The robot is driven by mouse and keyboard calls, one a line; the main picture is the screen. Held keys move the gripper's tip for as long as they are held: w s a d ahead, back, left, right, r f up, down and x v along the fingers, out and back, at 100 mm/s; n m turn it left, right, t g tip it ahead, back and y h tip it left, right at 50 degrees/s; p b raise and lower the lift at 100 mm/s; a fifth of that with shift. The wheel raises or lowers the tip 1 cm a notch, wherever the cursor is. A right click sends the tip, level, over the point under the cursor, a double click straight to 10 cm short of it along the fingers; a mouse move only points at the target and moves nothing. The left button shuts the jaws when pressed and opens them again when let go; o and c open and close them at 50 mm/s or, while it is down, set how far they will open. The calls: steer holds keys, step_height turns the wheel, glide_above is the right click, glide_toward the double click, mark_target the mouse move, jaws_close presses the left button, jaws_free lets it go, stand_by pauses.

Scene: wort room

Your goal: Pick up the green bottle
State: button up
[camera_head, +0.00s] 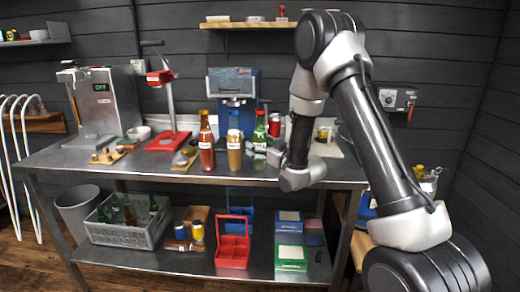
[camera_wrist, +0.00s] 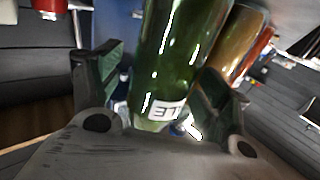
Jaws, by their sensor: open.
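The green bottle (camera_head: 260,132) stands upright on the metal table, right of two brown bottles, with a red label or cap area hard to make out. My gripper (camera_wrist: 165,90) is open, with one finger on each side of the bottle in that view. I cannot tell whether either finger touches it. In the head view my gripper (camera_head: 272,156) is small and reaches in beside the bottle from the right.
A brown bottle (camera_head: 234,150) and a red-brown bottle (camera_head: 206,145) stand just left of the green one. A blue machine (camera_head: 233,88) stands behind. A grey crate (camera_head: 125,235) with green bottles and a red carrier (camera_head: 232,250) are on the lower shelf.

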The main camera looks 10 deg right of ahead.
steer(key=shift+w, duration=0.1)
steer(key=shift+c, duration=0.4)
steer(key=c, duration=1.5)
steer(key=shift+o, duration=0.2)
steer(key=shift+r, duration=0.15)
